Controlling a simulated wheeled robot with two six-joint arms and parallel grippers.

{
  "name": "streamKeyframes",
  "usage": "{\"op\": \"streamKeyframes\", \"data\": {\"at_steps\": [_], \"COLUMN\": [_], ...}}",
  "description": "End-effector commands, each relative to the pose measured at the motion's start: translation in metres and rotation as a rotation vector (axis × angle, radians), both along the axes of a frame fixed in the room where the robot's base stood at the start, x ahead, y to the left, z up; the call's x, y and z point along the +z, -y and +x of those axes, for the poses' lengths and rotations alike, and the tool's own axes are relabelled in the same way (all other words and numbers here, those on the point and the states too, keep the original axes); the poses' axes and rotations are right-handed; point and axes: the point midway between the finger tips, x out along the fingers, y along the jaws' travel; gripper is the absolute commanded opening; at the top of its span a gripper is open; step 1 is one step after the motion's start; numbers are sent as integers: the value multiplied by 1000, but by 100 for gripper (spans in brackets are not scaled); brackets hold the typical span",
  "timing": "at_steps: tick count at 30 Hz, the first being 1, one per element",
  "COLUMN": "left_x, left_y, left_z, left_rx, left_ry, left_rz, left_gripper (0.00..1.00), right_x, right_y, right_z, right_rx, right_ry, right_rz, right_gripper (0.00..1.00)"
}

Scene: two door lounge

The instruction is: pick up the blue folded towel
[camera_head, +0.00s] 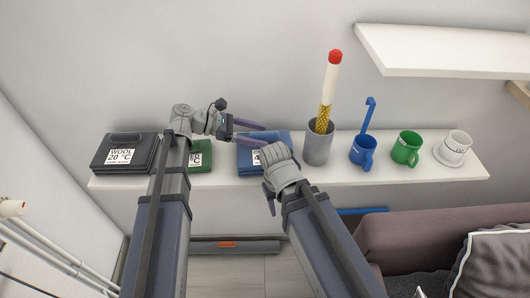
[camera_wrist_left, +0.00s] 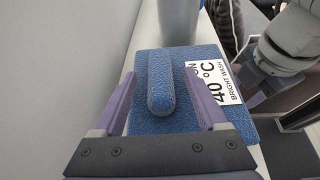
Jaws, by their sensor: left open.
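The blue folded towel (camera_head: 249,160) lies on the white shelf, partly hidden by my arms in the head view. In the left wrist view the towel (camera_wrist_left: 158,55) has a raised rounded ridge (camera_wrist_left: 160,88) on top and a white "40 °C bright wash" label. My left gripper (camera_head: 264,133) is open over the towel. In the left wrist view its fingers (camera_wrist_left: 160,75) stand on either side of the ridge, with gaps between. My right gripper (camera_head: 268,198) is at the shelf's front, right of the towel's near side; its jaws are not clear.
A dark folded towel (camera_head: 122,153) labelled "wool 20 °C" and a green one (camera_head: 200,156) lie to the left. A grey holder (camera_head: 318,144), blue mug (camera_head: 362,152), green mug (camera_head: 406,148) and white cup (camera_head: 456,146) stand right. A wall shelf (camera_head: 450,50) is above; a sofa (camera_head: 410,235) is below.

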Motion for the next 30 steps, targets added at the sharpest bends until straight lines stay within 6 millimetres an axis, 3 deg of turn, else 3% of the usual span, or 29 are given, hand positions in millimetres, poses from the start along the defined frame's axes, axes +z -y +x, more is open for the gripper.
{"op": "streamKeyframes", "data": {"at_steps": [3,22,30], "left_x": [1,1,0], "left_y": [0,-1,-1], "left_z": [0,0,0], "left_rx": [0,0,0], "left_ry": [0,0,0], "left_rz": [0,0,0], "left_gripper": [72,1,0], "right_x": [1,0,0], "right_y": [0,0,0], "right_z": [0,0,0], "right_rx": [0,0,0], "right_ry": [0,0,0], "right_rz": [0,0,0], "right_gripper": [50,50,50]}}
